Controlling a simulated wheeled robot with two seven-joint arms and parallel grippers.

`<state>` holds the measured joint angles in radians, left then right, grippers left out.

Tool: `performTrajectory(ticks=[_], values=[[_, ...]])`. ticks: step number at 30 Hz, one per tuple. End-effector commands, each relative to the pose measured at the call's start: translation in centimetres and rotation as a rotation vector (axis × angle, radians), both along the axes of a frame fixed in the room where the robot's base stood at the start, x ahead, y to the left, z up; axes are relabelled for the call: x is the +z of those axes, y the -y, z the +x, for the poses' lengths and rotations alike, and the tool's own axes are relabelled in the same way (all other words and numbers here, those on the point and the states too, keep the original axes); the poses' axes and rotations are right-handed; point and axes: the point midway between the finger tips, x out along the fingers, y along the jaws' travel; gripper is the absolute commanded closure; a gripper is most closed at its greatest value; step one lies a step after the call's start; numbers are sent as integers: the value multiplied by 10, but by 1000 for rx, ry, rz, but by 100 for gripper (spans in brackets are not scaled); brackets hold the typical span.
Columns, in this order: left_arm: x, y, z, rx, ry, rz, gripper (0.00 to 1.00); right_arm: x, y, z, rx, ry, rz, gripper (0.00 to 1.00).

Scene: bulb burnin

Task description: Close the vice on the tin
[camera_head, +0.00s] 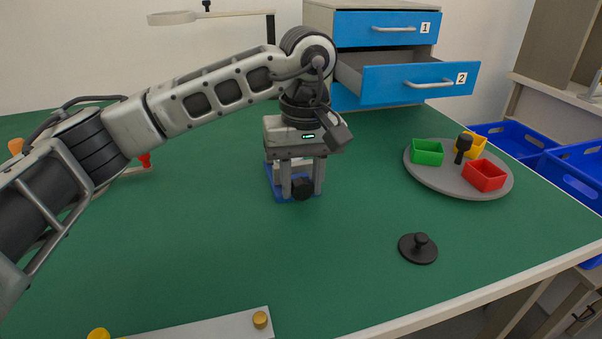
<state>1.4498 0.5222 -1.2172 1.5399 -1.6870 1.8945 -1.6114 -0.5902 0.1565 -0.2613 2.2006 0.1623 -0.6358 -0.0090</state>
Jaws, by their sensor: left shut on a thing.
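The vice (271,182) has a blue base and stands on the green table near the middle of the camera_head view. Its black knob (302,190) faces me. My left gripper (303,187) points down over the vice from above, with one finger on each side of the knob, and is shut on it. The gripper body and fingers hide most of the vice. Pale grey parts show behind the fingers, but I cannot tell the tin among them. My right gripper is not in view.
A grey round tray (430,178) at the right holds green (427,152), red (485,175) and yellow bins. A black knobbed disc (418,248) lies at front right. Drawer 2 (420,80) stands open behind. A pale plate (215,328) lies at the front edge.

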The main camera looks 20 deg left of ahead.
Motion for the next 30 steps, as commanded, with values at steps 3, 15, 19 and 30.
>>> performTrajectory(ticks=[3, 15, 19, 30], values=[[7, 2, 1, -1, -41, 63, 89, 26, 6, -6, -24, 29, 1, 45], [7, 7, 4, 0, -220, 332, 89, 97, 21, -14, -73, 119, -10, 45], [6, 8, 5, 1, -270, 406, 89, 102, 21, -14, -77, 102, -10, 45], [0, 9, 7, 1, -353, 526, 89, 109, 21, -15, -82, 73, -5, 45]])
